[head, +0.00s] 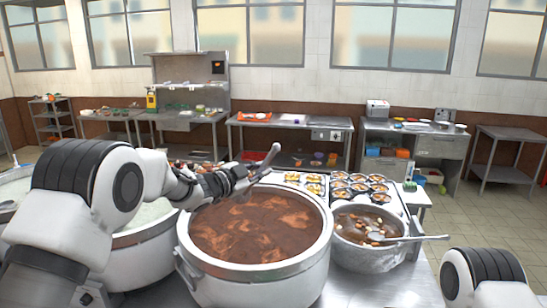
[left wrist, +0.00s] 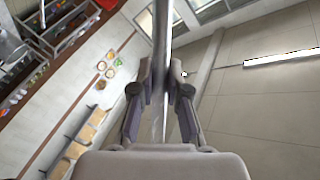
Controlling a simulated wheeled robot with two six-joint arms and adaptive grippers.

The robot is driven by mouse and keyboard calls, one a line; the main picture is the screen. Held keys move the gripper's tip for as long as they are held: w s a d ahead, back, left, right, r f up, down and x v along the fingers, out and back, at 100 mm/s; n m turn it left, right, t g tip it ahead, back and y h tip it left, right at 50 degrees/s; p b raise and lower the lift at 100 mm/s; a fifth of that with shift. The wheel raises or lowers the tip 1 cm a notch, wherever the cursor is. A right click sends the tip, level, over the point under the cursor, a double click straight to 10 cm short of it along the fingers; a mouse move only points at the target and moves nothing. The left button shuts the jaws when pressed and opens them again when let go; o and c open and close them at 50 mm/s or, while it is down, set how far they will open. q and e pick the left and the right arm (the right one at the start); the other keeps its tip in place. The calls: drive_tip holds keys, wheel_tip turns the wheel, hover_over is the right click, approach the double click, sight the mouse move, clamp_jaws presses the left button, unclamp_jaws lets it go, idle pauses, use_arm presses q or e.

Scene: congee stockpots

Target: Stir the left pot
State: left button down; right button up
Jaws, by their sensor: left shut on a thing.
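A large steel pot of pale congee (head: 152,214) stands at the left, partly hidden behind my left arm. A large pot of brown-red congee (head: 257,228) stands in the middle. My left gripper (head: 238,176) is above the back left rim of the middle pot, between these two pots. It is shut on the long metal handle of a utensil (head: 270,157). The handle slants up to the right. Its lower end is mostly hidden by the gripper and arm, so I cannot tell how deep it reaches. In the left wrist view the handle (left wrist: 162,60) runs between the fingers. My right gripper is out of view.
A smaller steel pot (head: 368,257) with a ladle (head: 415,238) stands to the right. Behind are trays of small filled bowls (head: 362,187). A pot rim (head: 14,176) shows at far left; whether it belongs to the pale pot is unclear. Bare counter (head: 385,290) lies front right.

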use_arm(q)
drive_tip(key=shift+d+f+b, duration=0.25)
drive_tip(key=shift+f+b, duration=0.3)
drive_tip(key=shift+f, duration=0.25)
wheel_tip(320, 180, down, 15)
drive_tip(key=b, duration=1)
drive_tip(key=shift+a, duration=0.1)
